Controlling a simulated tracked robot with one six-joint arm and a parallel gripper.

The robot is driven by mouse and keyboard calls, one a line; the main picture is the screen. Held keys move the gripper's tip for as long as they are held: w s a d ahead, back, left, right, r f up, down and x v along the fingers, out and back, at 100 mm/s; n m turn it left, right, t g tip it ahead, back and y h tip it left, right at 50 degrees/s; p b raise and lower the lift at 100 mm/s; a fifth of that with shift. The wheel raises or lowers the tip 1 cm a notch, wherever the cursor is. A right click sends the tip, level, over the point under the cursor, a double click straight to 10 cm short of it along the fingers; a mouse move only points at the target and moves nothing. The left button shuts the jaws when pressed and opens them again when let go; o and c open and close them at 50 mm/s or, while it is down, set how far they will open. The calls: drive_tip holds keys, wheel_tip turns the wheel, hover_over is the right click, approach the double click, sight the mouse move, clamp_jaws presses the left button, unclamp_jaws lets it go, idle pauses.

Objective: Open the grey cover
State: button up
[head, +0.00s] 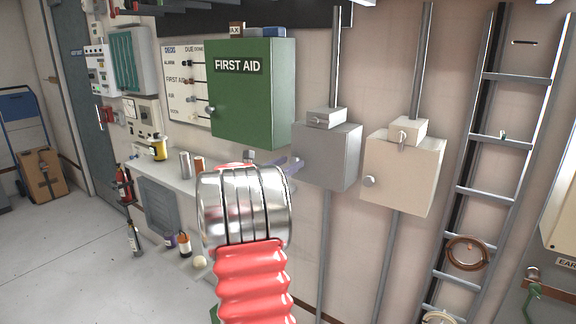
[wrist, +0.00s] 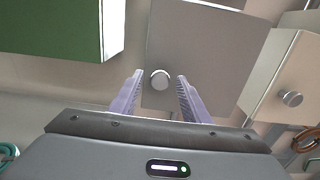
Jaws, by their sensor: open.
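The grey cover (head: 325,158) is the closed front of a grey box on the wall, between the green first aid cabinet and a cream box. In the wrist view the grey cover (wrist: 205,60) fills the upper middle, with a round pale knob (wrist: 159,79) near its lower left. My gripper (wrist: 158,78) is open, and its two purple fingers point at the cover with the knob seen between their tips. I cannot tell whether the fingers touch the knob.
The green first aid cabinet (head: 252,95) juts out at the left of the grey box. The cream box (head: 402,170) with its own knob (head: 369,181) hangs close at the right. A ladder (head: 487,135) stands farther right. Below, a shelf (head: 170,178) holds bottles and cans.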

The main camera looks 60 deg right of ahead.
drive_tip(key=shift+c, duration=0.5)
clamp_jaws()
drive_tip(key=shift+a, duration=0.2)
